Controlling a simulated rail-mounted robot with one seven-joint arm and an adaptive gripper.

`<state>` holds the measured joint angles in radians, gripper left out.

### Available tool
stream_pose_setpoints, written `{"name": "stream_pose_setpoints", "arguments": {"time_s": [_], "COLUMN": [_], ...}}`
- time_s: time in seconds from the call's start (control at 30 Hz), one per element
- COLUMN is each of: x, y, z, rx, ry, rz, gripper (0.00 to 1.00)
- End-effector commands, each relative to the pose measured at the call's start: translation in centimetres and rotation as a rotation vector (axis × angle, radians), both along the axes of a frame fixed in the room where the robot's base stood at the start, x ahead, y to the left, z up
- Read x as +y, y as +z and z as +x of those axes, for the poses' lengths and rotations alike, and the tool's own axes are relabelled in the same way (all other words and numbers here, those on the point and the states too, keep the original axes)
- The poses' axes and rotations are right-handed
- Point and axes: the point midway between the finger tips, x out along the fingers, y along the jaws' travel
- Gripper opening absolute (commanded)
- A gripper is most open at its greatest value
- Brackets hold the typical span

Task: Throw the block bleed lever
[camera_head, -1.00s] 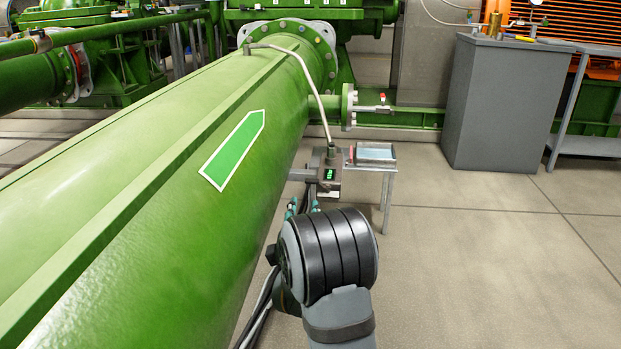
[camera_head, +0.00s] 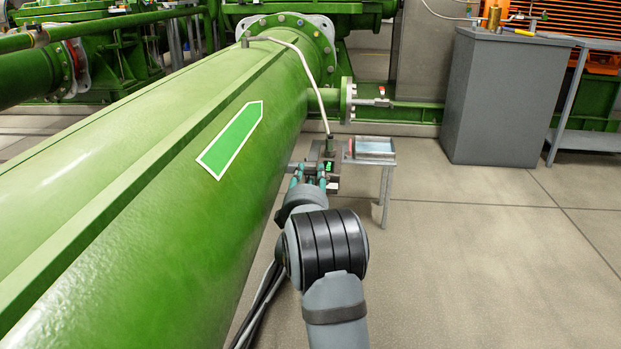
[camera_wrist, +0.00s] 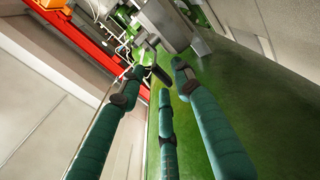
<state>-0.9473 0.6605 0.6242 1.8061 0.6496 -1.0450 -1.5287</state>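In the wrist view, the three fingers of my gripper (camera_wrist: 158,80) are spread apart. A short dark lever-like handle (camera_wrist: 161,74) on a grey stem shows between and just beyond the fingertips. I cannot tell whether any finger touches it. The grey block (camera_wrist: 165,22) shows above it in the wrist view.
The large green pipe (camera_head: 150,185) runs close along the left of my arm. A small metal stand (camera_head: 385,160) with a tray is just right of the block. A grey cabinet (camera_head: 505,100) stands farther back. The floor at right is clear.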

Motion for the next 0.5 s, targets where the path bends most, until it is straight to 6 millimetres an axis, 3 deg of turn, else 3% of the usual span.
{"name": "stream_pose_setpoints", "arguments": {"time_s": [0.37, 0.5], "x": [0.01, 0.00], "y": [0.05, 0.05], "z": [0.67, 0.66], "rx": [0.000, 0.000], "ry": [0.001, 0.001], "rz": [0.000, 0.000], "gripper": [0.33, 0.25]}}
